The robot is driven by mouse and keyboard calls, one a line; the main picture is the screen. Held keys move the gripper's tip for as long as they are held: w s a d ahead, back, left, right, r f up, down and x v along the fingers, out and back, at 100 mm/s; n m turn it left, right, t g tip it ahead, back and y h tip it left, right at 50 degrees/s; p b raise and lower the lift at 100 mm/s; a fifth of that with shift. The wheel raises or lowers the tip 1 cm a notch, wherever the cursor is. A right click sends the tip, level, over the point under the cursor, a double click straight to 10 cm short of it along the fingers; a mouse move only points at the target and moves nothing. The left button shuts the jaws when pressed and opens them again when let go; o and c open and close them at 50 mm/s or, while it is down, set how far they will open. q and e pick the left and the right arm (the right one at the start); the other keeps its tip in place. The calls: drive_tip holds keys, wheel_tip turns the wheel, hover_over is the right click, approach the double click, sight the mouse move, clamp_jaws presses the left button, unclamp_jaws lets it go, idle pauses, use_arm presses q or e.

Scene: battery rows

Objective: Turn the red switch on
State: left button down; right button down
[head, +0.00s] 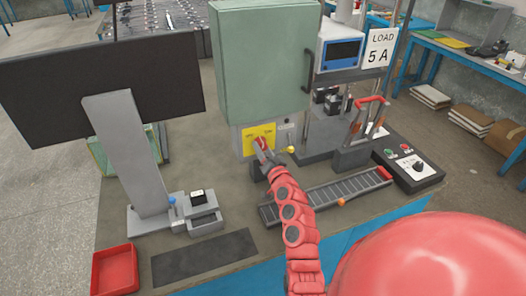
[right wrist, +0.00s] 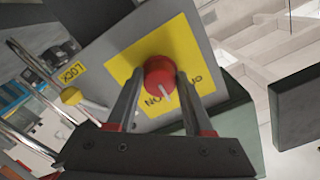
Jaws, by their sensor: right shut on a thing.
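The red switch (right wrist: 158,75) is a round knob with a white pointer mark, in the right wrist view. It sits on a yellow plate (right wrist: 125,68) with black lettering, partly hidden by my fingers. The pointer lies near the lettering; I cannot tell exactly which position it marks. My right gripper (right wrist: 159,84) has one finger on each side of the knob and is shut on it. In the head view my right gripper (head: 264,152) is at the yellow plate (head: 259,134) on the grey box below the green cabinet, hiding most of the switch. My left gripper is out of view.
A yellow-tipped lever (head: 288,150) stands just right of the gripper; its yellow knob (right wrist: 71,96) is near a lock label. The green cabinet (head: 262,60) overhangs the plate. A red-handled clamp (head: 369,101) and a black conveyor strip (head: 330,193) lie to the right.

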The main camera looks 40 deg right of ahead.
drive_tip(key=m, duration=0.3)
drive_tip(key=shift+m, duration=0.3)
drive_tip(key=m, duration=0.4)
drive_tip(key=shift+m, duration=0.4)
drive_tip(key=shift+c, duration=1.5)
unclamp_jaws()
drive_tip(key=shift+s, duration=0.1)
drive_tip(key=b+v, duration=0.4)
drive_tip(key=v, duration=1.3)
drive_tip(key=shift+s, duration=0.15)
